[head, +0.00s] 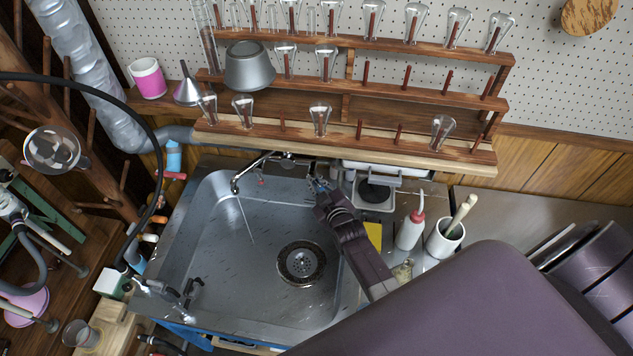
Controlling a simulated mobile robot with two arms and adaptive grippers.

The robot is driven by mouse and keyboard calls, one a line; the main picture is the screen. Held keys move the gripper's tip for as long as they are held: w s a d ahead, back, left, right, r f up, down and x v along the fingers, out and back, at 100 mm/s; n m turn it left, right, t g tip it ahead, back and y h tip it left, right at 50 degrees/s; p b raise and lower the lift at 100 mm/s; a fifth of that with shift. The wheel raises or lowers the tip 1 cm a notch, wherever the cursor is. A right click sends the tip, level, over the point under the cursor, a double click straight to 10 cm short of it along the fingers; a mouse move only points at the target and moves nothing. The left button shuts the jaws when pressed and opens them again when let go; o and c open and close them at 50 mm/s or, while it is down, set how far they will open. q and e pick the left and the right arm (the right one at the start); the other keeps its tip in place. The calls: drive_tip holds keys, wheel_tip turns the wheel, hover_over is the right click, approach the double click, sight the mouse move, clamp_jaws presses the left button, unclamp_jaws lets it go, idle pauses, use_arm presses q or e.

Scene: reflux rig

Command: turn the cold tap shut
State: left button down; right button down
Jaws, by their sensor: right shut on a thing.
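The steel sink (210,225) has a spout (237,184) over its back left part. A thin pale line, like a stream of water (246,220), runs from the spout down into the basin. My right gripper (321,186) reaches to the back edge of the sink, to the right of the spout. It is shut on the cold tap, of which only a small bluish bit shows; the fingers hide the rest. A small reddish part (262,181) shows near the spout's pipe. My left gripper is out of view.
A wooden drying rack (430,158) with glass flasks hangs above the sink. A wash bottle (411,231) and a white pot with a pestle (444,238) stand close right of my right forearm. A black hose (157,150) arches at the left.

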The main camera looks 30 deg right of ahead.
drive_tip(key=shift+f+m+t+b, duration=0.3)
drive_tip(key=shift+b, duration=0.45)
drive_tip(key=shift+w+a+f+m+t+y+b, duration=0.15)
drive_tip(key=shift+m+t+b, duration=0.5)
drive_tip(key=shift+b, duration=0.75)
drive_tip(key=shift+w+a+r+m+t+y+b, duration=0.25)
drive_tip(key=shift+m+t+b, duration=0.4)
drive_tip(key=shift+b, duration=0.7)
drive_tip(key=shift+w+a+f+m+t+y+b, duration=0.1)
drive_tip(key=shift+a+f+m+t+y+b, duration=0.25)
drive_tip(key=shift+m+b, duration=0.8)
drive_tip(key=shift+d+r, duration=0.1)
drive_tip(key=shift+r, duration=0.1)
